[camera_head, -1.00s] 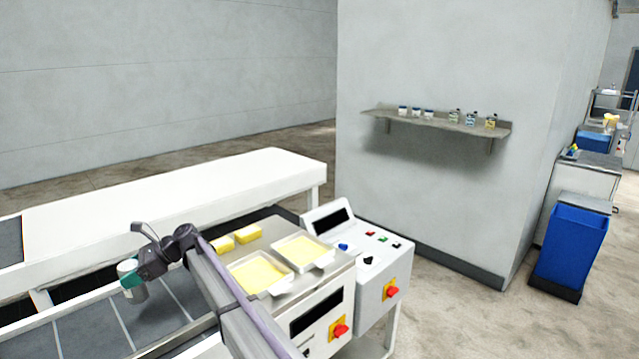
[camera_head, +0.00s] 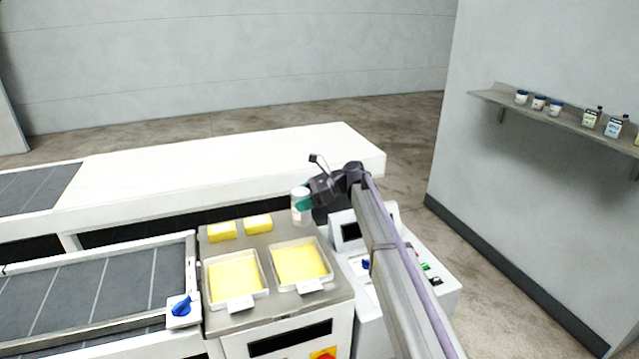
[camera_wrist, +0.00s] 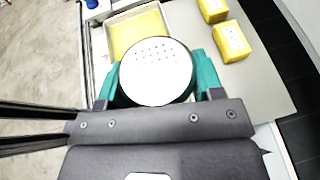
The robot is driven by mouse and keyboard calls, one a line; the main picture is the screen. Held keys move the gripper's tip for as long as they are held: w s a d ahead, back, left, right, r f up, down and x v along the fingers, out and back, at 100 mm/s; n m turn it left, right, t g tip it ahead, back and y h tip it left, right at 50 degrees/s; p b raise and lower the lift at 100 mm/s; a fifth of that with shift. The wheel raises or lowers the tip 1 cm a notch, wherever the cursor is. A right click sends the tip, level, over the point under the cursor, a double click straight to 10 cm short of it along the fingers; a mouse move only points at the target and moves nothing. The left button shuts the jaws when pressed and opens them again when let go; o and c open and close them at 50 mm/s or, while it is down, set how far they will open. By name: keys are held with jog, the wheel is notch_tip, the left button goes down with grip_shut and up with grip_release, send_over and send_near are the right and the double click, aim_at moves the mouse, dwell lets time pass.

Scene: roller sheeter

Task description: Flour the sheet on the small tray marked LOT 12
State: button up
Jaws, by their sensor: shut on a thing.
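My gripper (camera_head: 312,200) is shut on a white shaker (camera_head: 299,207). In the wrist view the shaker's pale lid (camera_wrist: 155,72) with small holes sits between the two green fingers. The shaker is held upright or nearly so, above the back right of the metal worktop. Two small trays with yellow sheets lie on the worktop: a left tray (camera_head: 207,285) and a right tray (camera_head: 328,270). Each has a white tag at its front, too small to read. In the wrist view one tray (camera_wrist: 108,30) shows partly behind the shaker.
Two yellow blocks (camera_head: 222,231) (camera_head: 258,223) sit behind the trays. A control panel (camera_head: 436,284) stands to the right. A belt (camera_head: 90,295) with a blue knob (camera_head: 181,306) lies left. A wall shelf (camera_head: 560,120) holds several jars and bottles.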

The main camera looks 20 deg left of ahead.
jog(key=shift+d+r, duration=0.1)
jog(key=shift+r, duration=0.45)
jog(key=shift+s+f+n+b, duration=0.2)
jog(key=shift+n+b, duration=0.1)
jog(key=shift+s+f+n, duration=0.1)
jog(key=shift+f+n, duration=0.15)
jog(key=shift+n, duration=0.05)
jog(key=s+f+n+t+y+b, duration=0.1)
jog(key=s+f+n+t+b, duration=0.2)
jog(key=f+n+t+b, duration=0.6)
jog(key=n+t+b, duration=0.2)
jog(key=b, duration=0.1)
jog(key=shift+d+f+y, duration=0.15)
jog(key=shift+f+y, duration=0.15)
jog(key=shift+w, duration=1.05)
